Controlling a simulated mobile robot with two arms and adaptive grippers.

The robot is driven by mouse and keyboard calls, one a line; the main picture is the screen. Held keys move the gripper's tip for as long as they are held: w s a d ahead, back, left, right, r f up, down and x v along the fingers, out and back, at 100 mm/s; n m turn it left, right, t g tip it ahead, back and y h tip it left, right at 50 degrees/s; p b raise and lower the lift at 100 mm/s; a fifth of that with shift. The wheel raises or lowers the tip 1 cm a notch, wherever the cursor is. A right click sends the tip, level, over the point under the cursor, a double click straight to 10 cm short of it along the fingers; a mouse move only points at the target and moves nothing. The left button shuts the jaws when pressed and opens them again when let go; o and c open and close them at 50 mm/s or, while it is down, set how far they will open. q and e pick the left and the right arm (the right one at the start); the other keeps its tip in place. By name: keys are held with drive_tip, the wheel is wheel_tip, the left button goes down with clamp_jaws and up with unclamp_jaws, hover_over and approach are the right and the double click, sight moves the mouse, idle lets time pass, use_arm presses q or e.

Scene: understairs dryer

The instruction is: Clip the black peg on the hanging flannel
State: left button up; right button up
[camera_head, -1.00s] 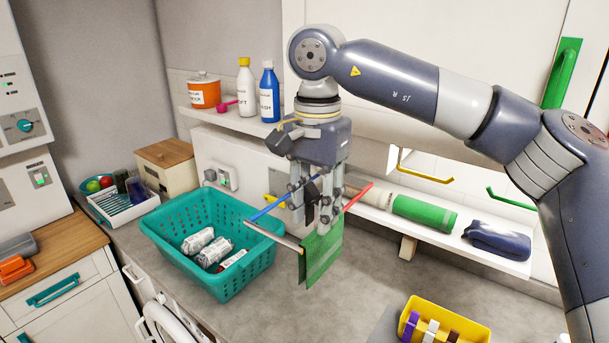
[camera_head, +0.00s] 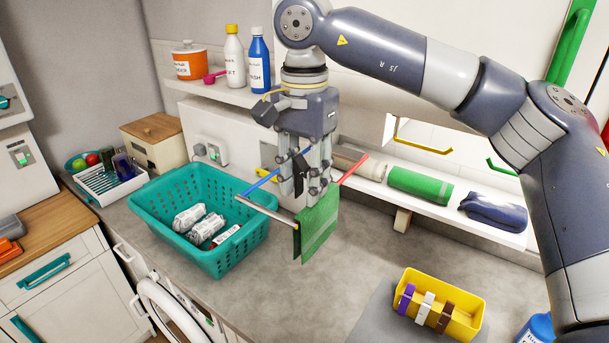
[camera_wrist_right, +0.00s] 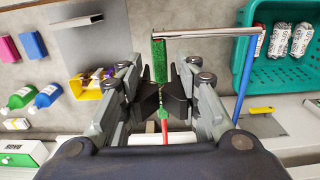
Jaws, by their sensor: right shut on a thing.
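The green flannel (camera_head: 318,228) hangs folded over a thin metal rail (camera_head: 266,212), carried by a blue arm and a red arm. In the right wrist view the flannel (camera_wrist_right: 159,62) is a narrow green strip just beyond the fingertips. My right gripper (camera_head: 305,190) points down at the flannel's top edge. It is shut on a small black thing, the black peg by its colour; dark finger parts make its outline hard to separate. In the right wrist view the gripper (camera_wrist_right: 163,98) is close to the flannel; contact cannot be told. My left gripper is not in view.
A teal basket (camera_head: 147,206) with several white rolls stands left of the rail. A yellow bin (camera_head: 467,311) with purple, white and brown pegs is at front right. A shelf (camera_head: 429,207) with rolled cloths runs behind. Grey worktop lies clear below the flannel.

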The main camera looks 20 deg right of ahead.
sight(305, 211)
drive_tip(key=shift+s+f, duration=0.15)
drive_tip(key=shift+f, duration=0.3)
drive_tip(key=shift+f+b, duration=0.8)
drive_tip(key=shift+f, duration=0.15)
drive_tip(key=shift+f+b, duration=1.35)
drive_tip(key=shift+f, duration=0.55)
drive_tip(key=shift+f, duration=0.1)
drive_tip(key=o, duration=0.8)
